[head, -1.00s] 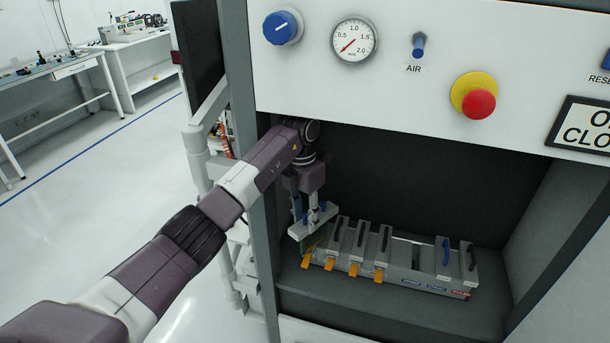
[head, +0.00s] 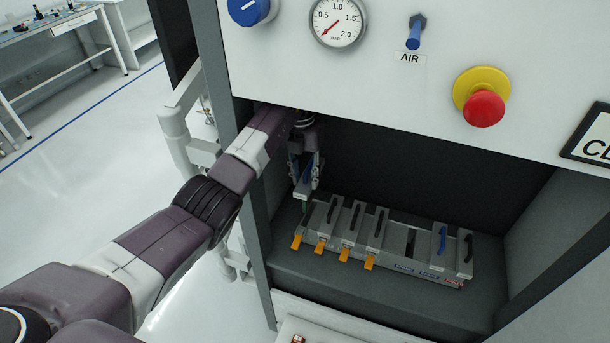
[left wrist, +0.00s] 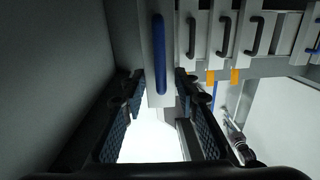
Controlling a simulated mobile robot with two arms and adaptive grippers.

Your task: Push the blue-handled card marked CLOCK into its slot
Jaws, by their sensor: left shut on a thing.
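My left gripper (head: 305,172) is inside the machine's bay, above the left end of the card rack. It is shut on a card with a pale front plate (head: 309,184) and a blue handle; the handle (left wrist: 158,55) shows clearly in the left wrist view. The card is up off the rack, and no marking on it is readable. The grey rack (head: 405,268) holds several black-handled cards and one blue-handled card (head: 438,245). A dark open slot (head: 410,242) shows left of that blue-handled card. My right gripper is out of view.
Orange tabs (head: 345,254) stick out at the rack's front left. The bay's left post (head: 259,225) stands close to my left arm. The control panel with the red stop button (head: 483,108) overhangs the bay. The bay floor (head: 380,298) before the rack is clear.

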